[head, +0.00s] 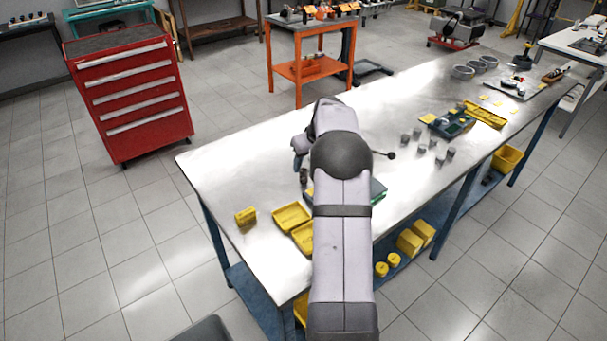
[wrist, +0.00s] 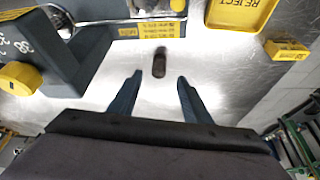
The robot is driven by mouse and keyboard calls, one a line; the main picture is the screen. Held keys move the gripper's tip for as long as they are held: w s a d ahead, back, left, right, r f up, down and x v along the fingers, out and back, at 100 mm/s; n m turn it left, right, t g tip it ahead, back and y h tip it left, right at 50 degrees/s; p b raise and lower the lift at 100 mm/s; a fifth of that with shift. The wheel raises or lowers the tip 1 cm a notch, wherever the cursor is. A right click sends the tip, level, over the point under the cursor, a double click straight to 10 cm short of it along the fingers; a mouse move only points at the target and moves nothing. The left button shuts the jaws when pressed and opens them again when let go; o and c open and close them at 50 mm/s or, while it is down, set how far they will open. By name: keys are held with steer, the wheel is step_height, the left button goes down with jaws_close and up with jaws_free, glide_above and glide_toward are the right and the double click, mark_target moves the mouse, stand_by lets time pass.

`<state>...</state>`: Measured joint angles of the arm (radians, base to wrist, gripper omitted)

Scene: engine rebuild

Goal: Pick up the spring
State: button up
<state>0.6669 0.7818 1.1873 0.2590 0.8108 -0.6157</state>
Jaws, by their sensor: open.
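A small dark upright-looking cylinder, which seems to be the spring (wrist: 159,63), is on the metal table in the wrist view. Its coils are too small to make out. My gripper (wrist: 161,82) is open, with its two blue fingers apart and nothing between them. The cylinder lies just beyond the fingertips, roughly in line with the gap. In the head view my arm covers much of this area; a small dark piece (head: 303,175) shows left of the arm, probably the same spring.
In the wrist view, a blue-grey fixture (wrist: 60,62) with a yellow knob (wrist: 20,78) stands left, and a yellow REJECT tray (wrist: 222,16) is at the top right. A yellow box (wrist: 287,48) sits near the table edge. The head view shows free table at the left.

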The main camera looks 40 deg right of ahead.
mark_target(303, 172)
steer(key=shift+p+x, duration=2.1)
steer(key=shift+x, duration=1.6)
steer(key=shift+w+d, duration=0.1)
jaws_close()
